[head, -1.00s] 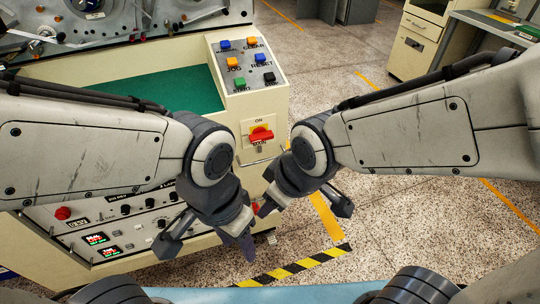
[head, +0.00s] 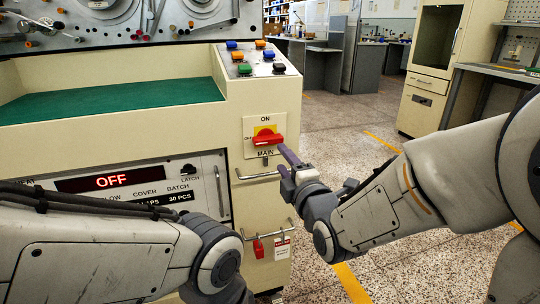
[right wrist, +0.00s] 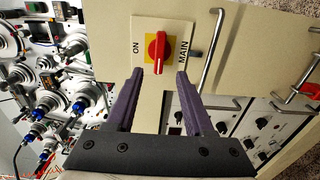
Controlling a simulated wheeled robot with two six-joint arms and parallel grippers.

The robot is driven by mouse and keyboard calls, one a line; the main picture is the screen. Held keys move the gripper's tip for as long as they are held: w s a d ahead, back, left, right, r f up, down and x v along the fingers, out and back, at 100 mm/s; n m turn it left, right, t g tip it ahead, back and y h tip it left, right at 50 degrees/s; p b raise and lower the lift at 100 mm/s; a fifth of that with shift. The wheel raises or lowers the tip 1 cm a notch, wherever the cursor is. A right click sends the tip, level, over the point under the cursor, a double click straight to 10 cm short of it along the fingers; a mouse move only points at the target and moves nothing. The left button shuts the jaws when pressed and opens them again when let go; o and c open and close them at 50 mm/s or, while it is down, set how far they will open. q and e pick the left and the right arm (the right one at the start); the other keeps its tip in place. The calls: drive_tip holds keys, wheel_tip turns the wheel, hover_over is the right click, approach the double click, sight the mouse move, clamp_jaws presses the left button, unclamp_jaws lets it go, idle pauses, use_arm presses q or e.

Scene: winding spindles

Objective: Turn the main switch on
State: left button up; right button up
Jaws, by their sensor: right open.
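The main switch (head: 266,138) is a red handle on a yellow square and white plate, on the cream machine front. Its handle lies level, toward the OFF mark, with ON above and MAIN below. In the right wrist view the switch (right wrist: 157,52) appears turned sideways, just beyond and between the fingertips. My right gripper (head: 289,160) is just right of and below the switch. In the right wrist view its purple fingers (right wrist: 160,76) are apart and empty, with a gap to the handle. My left arm crosses the lower left; its fingers are out of frame.
A lit red OFF display (head: 110,181) sits in the panel left of the switch. Metal handles (head: 258,176) stick out below it. Coloured buttons (head: 250,58) are on the sloped top. Open floor lies to the right, before a cabinet (head: 432,65).

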sight(270, 142)
drive_tip(key=b+x, duration=0.1)
drive_tip(key=x, duration=0.9)
clamp_jaws()
